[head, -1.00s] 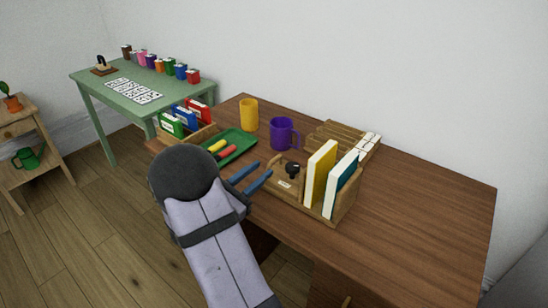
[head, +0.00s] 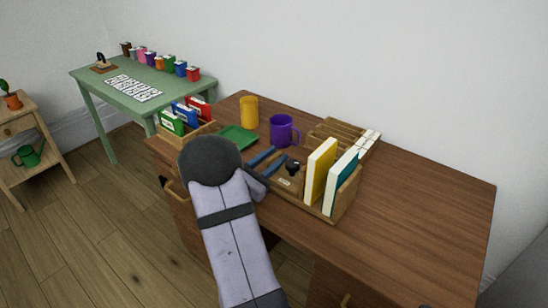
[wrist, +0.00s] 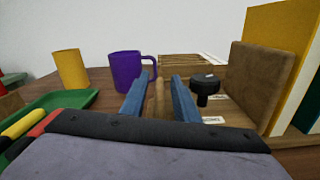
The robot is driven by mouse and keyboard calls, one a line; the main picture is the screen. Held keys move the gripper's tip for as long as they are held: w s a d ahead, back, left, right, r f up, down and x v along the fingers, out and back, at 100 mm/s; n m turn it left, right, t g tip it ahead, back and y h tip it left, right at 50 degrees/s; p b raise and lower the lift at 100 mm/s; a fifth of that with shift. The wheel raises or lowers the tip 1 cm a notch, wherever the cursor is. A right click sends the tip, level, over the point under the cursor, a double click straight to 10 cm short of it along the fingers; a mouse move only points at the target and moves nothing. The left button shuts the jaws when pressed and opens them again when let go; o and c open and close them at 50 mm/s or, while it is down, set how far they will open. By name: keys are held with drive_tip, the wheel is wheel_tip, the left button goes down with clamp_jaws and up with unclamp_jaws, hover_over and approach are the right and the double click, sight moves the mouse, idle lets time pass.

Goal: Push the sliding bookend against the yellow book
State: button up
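The yellow book (head: 320,172) stands upright in a wooden rack (head: 329,217) on the desk. It also shows at the right of the wrist view (wrist: 285,35). A brown upright panel, apparently the sliding bookend (wrist: 258,85), stands just left of the book; whether they touch I cannot tell. A black knob (wrist: 205,84) is at its left, and shows in the head view (head: 293,165). My gripper (head: 280,153) is left of the knob, its two blue fingers apart. In the wrist view a light wooden strip shows between the fingers (wrist: 161,78); nothing is visibly gripped.
A purple mug (head: 281,131) stands behind my gripper, with a yellow cup (head: 249,112) farther left. A green tray (head: 238,136) lies left. A teal book (head: 340,182) stands right of the yellow one. The desk's right side (head: 420,205) is clear.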

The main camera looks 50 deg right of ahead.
sight(284, 172)
clamp_jaws()
drive_tip(key=shift+s, duration=1.9)
unclamp_jaws()
drive_tip(key=shift+a, duration=0.1)
